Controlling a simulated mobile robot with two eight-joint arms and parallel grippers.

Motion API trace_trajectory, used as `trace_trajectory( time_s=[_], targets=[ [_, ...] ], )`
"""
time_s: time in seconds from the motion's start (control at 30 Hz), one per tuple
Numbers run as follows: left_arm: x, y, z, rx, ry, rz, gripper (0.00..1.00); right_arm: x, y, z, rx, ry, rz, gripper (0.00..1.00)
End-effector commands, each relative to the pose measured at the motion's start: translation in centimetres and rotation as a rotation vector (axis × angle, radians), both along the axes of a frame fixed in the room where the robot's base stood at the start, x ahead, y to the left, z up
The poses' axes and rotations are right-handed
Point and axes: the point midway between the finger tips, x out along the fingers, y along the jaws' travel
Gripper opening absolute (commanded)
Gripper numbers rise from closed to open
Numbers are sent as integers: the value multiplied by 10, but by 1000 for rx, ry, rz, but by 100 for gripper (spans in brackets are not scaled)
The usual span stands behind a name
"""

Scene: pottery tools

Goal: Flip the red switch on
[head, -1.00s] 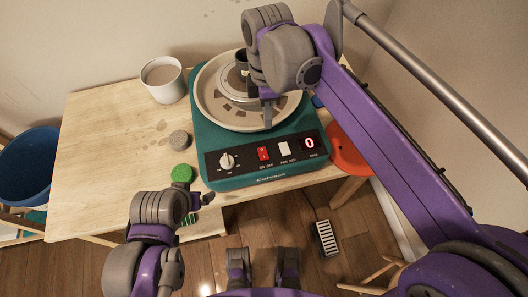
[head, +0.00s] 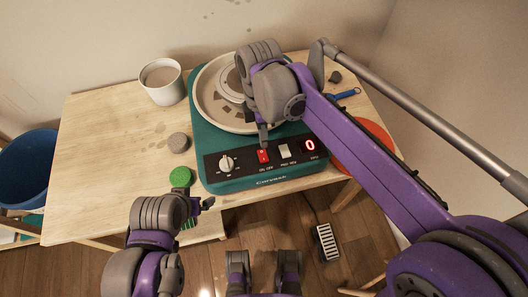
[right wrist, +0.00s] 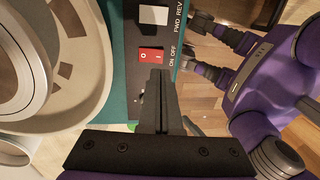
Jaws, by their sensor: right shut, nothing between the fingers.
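The red switch (head: 263,156) sits on the black front panel of the teal pottery wheel (head: 215,180), marked ON OFF. It also shows in the right wrist view (right wrist: 151,56), with its O and I marks visible. My right gripper (head: 263,143) is shut and empty, with its fingertips right at the switch's far edge. In the right wrist view its closed fingers (right wrist: 157,75) end beside the switch; I cannot tell whether they touch it. My left gripper (head: 205,203) is low at the table's front edge, away from the switch; its fingers are too unclear to judge.
A white switch (head: 284,151), a red digital display (head: 310,146) and a white knob (head: 226,163) share the panel. A blue-handled tool (head: 346,94) lies to the right.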

Motion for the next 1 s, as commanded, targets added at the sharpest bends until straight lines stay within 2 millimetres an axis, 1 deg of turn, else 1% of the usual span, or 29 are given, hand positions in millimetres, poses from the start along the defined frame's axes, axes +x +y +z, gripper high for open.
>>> trace_trajectory(
  time_s=[0.03, 0.2, 0.3, 0.4, 0.53, 0.83, 0.93, 1.0],
  targets=[
    [0, 0, -3, 0, 1, 0, 100, -1, 0, -13, 0, 0, 0, 0],
    [0, 0, -7, 0, 2, 0, 100, -5, -1, -43, 0, 0, -1, 0],
    [-1, 0, -8, 0, 3, 0, 100, -6, -2, -55, 0, 0, -1, 0],
    [-1, 0, -9, 0, 3, 0, 100, -7, -2, -63, 0, 0, -1, 0],
    [-1, 0, -10, 0, 3, 0, 100, -8, -2, -67, 0, 0, -1, 0],
    [-1, 0, -10, 0, 3, 0, 100, -8, -2, -67, 0, 0, -1, 0],
    [-1, 0, -12, 0, 4, 0, 100, -10, -2, -72, 0, -1, 0, 0],
    [-1, 0, -12, 0, 4, 0, 100, -10, -2, -71, 0, -1, -1, 0]
  ],
)
